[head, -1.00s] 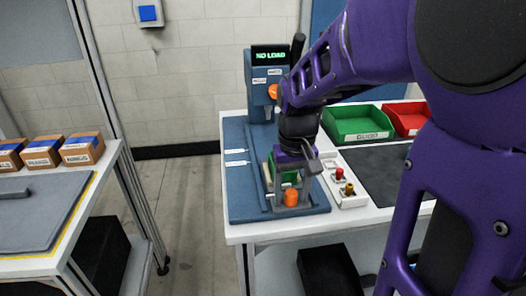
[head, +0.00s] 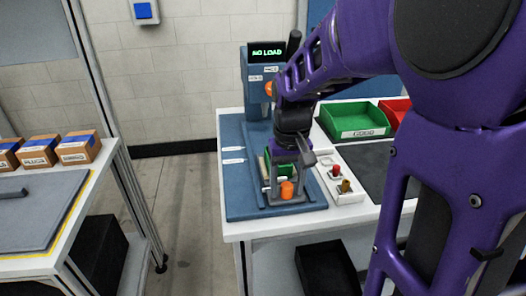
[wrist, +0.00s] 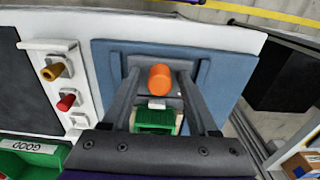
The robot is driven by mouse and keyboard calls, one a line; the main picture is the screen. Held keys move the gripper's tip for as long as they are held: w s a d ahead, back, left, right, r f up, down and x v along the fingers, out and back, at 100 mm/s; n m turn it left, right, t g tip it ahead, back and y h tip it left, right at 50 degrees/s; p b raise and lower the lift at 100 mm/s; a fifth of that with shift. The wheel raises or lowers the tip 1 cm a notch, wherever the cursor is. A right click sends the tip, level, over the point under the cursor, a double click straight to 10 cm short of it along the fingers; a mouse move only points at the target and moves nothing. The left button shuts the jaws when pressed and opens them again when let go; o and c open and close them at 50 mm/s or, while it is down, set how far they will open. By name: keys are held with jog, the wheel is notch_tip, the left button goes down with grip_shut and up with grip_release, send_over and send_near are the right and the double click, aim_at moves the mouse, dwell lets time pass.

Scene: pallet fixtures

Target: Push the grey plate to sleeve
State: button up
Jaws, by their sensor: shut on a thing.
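The grey plate (wrist: 145,62) is part of a small fixture on the blue base of the test station, with an orange knob (head: 287,190) at its near side. The knob also shows in the wrist view (wrist: 160,78). My gripper (head: 285,180) points down over this fixture. In the wrist view its two grey fingers (wrist: 160,100) stand on either side and appear closed on the plate's sides; the exact contact is hard to see. A green block (wrist: 155,121) with a white part sits between the fingers. I cannot make out the sleeve clearly.
A display column (head: 266,70) reading NO LOAD stands behind the fixture. Red and yellow connectors (head: 340,178) sit close on the right. Beyond are a green bin (head: 355,132) and a red bin (head: 394,108). A left bench (head: 60,262) holds boxes and a large grey panel.

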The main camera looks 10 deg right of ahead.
jog(key=shift+g, duration=0.3)
jog(key=shift+w+d+f+p, duration=0.1)
jog(key=shift+w+f+p, duration=0.15)
jog(key=shift+w+p, duration=1.3)
jog(key=shift+w+a+f+p, duration=0.1)
jog(key=shift+w+f+p, duration=0.2)
jog(key=shift+w, duration=2.5)
jog(key=shift+w+d+f+p, duration=0.1)
jog(key=shift+w+f+p, duration=0.15)
jog(key=shift+w+p, duration=1.3)
jog(key=shift+c, duration=0.2)
jog(key=shift+w+b, duration=0.6)
jog(key=shift+b, duration=0.1)
jog(key=o, duration=0.8)
jog(key=shift+w+r+p, duration=0.2)
jog(key=shift+r+p, duration=1.05)
jog(key=shift+r, duration=0.2)
jog(key=shift+w+r+p, duration=0.1)
jog(key=shift+r+p, duration=1.55)
jog(key=shift+r, duration=1.15)
